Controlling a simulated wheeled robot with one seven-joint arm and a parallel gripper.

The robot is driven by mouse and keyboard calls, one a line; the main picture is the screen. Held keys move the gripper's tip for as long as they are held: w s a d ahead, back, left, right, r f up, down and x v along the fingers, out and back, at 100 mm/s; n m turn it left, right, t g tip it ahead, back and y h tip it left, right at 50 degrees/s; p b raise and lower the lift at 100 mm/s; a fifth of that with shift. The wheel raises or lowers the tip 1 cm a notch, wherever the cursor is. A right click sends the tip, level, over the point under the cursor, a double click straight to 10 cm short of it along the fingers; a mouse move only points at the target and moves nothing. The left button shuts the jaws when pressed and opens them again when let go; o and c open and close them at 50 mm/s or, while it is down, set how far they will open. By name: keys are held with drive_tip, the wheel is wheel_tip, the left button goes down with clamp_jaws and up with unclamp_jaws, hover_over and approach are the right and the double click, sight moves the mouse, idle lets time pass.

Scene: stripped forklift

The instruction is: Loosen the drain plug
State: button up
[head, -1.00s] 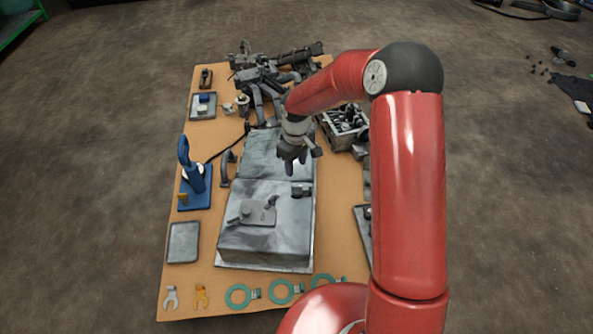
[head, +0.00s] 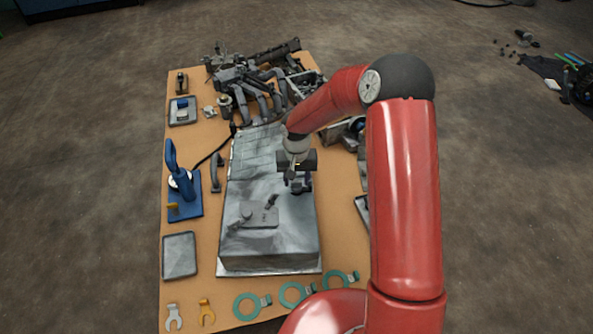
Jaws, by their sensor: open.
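A large grey box-like tank (head: 270,235) lies on the tan table top. A raised plate (head: 260,217) with small fittings sits on its upper face. I cannot make out for certain which small part is the drain plug. My gripper (head: 299,188) is open and points down at the right side of the tank's upper face, where a small dark fitting stood in view earlier. The gripper now covers that spot. I cannot tell whether its fingers touch the fitting or stand around it.
A blue hand tool on a stand (head: 180,185) and an empty grey tray (head: 180,256) are at the left. A grey spanner (head: 173,317), a yellow spanner (head: 206,312) and green rings (head: 246,306) line the front edge. Dark pipes and parts (head: 255,80) crowd the back.

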drive_tip(key=shift+f, duration=0.7)
drive_tip(key=c, duration=0.8)
drive_tip(key=shift+o, duration=0.2)
drive_tip(key=n+p, duration=0.1)
drive_tip(key=n, duration=0.2)
drive_tip(key=shift+r, duration=0.2)
drive_tip(key=n+p, duration=0.1)
drive_tip(key=n, duration=0.2)
drive_tip(key=shift+f+n, duration=0.15)
drive_tip(key=shift+n, duration=0.15)
